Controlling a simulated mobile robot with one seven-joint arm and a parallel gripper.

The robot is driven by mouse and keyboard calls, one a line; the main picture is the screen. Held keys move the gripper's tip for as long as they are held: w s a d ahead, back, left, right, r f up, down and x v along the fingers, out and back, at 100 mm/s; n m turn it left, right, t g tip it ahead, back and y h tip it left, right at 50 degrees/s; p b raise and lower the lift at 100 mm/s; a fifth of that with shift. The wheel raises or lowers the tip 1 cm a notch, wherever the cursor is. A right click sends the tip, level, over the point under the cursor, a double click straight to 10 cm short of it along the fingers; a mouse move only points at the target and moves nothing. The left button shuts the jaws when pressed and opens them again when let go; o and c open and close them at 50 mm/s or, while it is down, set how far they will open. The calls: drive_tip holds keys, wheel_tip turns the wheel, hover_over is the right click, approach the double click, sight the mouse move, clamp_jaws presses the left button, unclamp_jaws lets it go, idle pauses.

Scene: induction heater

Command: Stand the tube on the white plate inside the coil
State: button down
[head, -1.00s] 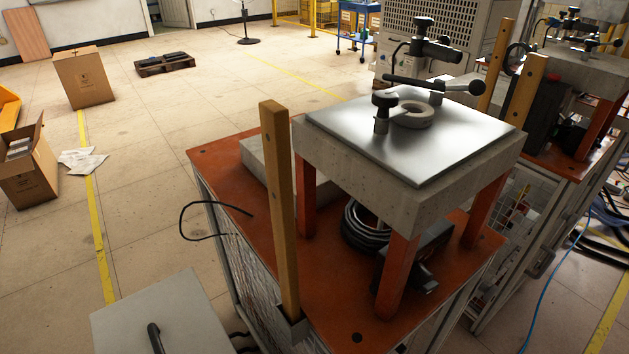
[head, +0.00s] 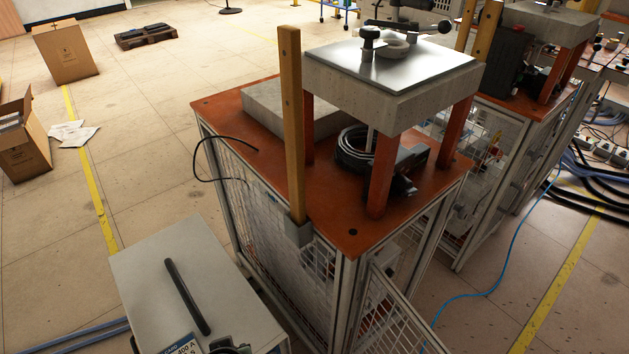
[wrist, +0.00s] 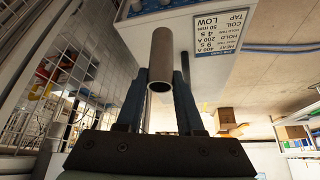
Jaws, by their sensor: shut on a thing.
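A grey metal tube (wrist: 161,52) shows in the wrist view, with its round hollow end towards the camera. My gripper (wrist: 161,84) is shut on the tube, with one dark finger at each side of it. A white box (wrist: 210,12) with a printed label (wrist: 220,35) is behind the tube in the wrist view. A light box with a handle and part of such a label stands at the bottom left of the head view (head: 160,265).
An orange-topped bench (head: 270,165) carries a concrete block, a wooden post (head: 291,120) and a raised slab with a metal plate (head: 410,58). A black cable bundle (head: 355,150) lies under the slab. Open floor (head: 150,150) spreads left. A blue hose (head: 500,280) lies right.

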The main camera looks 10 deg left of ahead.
drive_tip(key=w+d+r+m+h, duration=0.1)
drive_tip(key=d+r+m+h, duration=0.3)
drive_tip(key=d, duration=0.6)
drive_tip(key=w+d+r+m+y, duration=0.15)
drive_tip(key=d+r, duration=0.35)
drive_tip(key=d, duration=0.5)
drive_tip(key=w+r+p+v, duration=0.1)
drive_tip(key=p+v, duration=0.8)
drive_tip(key=p, duration=0.9)
drive_tip(key=shift+w+a+m+t, duration=0.35)
drive_tip(key=shift+a+t, duration=0.05)
drive_tip(key=shift+a, duration=0.05)
drive_tip(key=shift+f+h, duration=0.1)
drive_tip(key=shift+h, duration=0.15)
